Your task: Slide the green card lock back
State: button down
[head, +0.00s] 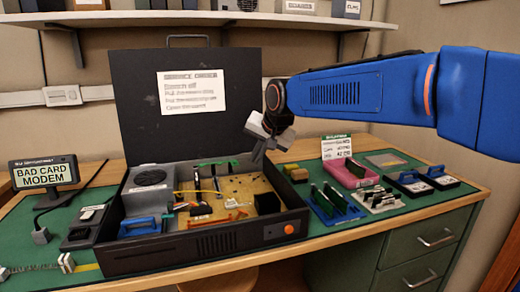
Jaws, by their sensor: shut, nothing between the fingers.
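An open black computer case (204,247) stands on the green-matted desk with its lid raised behind it. Inside, a thin green strip (217,163), which looks like the green card lock, runs along the back of the tan board (236,186). Whether it is slid forward or back is too small to tell. My gripper (257,157) points down above the back right of the case, to the right of the green strip and apart from it. It is shut and empty.
The case holds a power supply with a round fan (150,178), a blue-handled part (139,227) and an orange-red bar (217,219). Card racks (335,206) and a pink bin (353,174) stand right. The raised lid (187,105) blocks the back.

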aim_at(218, 164)
jog(key=x, duration=0.3)
jog(key=shift+f, duration=0.15)
jog(key=shift+w+a, duration=0.25)
jog(key=shift+a, duration=0.3)
jog(key=shift+w+a, duration=0.2)
jog(key=shift+a, duration=0.35)
jog(key=shift+w+a, duration=0.2)
jog(key=shift+a, duration=0.1)
jog(key=shift+w+a, duration=0.15)
jog(key=shift+a, duration=0.25)
jog(key=shift+s+a, duration=0.2)
jog(key=shift+a, duration=0.45)
jog(key=shift+s+a, duration=0.2)
jog(key=shift+a, duration=0.45)
